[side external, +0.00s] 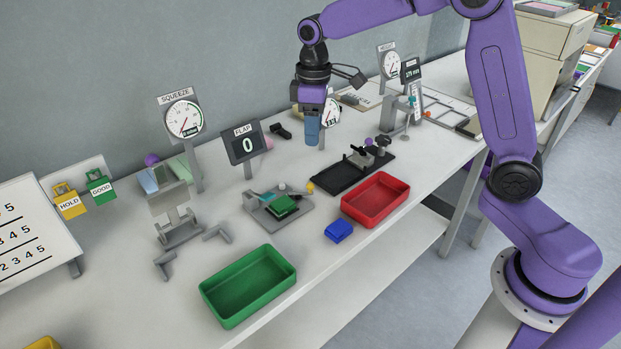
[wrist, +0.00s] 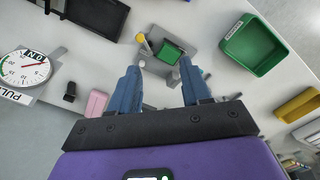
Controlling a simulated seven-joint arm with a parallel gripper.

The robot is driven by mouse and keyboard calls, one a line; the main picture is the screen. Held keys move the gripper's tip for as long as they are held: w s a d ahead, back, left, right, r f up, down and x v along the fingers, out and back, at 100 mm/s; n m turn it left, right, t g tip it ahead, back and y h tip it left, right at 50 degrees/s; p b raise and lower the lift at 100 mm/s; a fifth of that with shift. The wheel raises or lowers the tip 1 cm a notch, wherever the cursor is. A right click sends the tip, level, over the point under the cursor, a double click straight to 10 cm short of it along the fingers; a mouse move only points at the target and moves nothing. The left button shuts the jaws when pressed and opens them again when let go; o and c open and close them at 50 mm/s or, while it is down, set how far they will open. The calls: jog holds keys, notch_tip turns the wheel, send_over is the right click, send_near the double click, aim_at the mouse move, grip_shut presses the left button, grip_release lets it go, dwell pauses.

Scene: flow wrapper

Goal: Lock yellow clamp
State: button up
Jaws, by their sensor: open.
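A grey fixture plate (side external: 262,212) on the table holds a green block (side external: 285,205). A small clamp with a yellow knob (side external: 310,187) stands at the plate's back right corner. In the wrist view the yellow knob (wrist: 141,38) is at the upper left of the green block (wrist: 172,51), on a short light arm. Whether this clamp presses on the block is too small to tell. A teal-handled part (side external: 262,196) is on the plate's other side. My gripper (side external: 312,143) is open and empty, above the table behind the fixture, apart from the clamp. Its blue fingers (wrist: 160,76) frame the fixture's near side.
A green tray (side external: 232,310), a red tray (side external: 375,222) and a blue block (side external: 339,232) lie around the fixture. The FLAP display (side external: 245,145) and SQUEEZE gauge (side external: 183,117) stand behind it. A black slide fixture (side external: 345,178) is to the right.

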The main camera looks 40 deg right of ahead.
send_over(311, 185)
jog(key=f, duration=0.1)
jog(key=shift+m, duration=0.4)
notch_tip(311, 185, down, 17)
jog(key=shift+w+f, duration=0.1)
jog(key=shift+f, duration=0.05)
grip_shut()
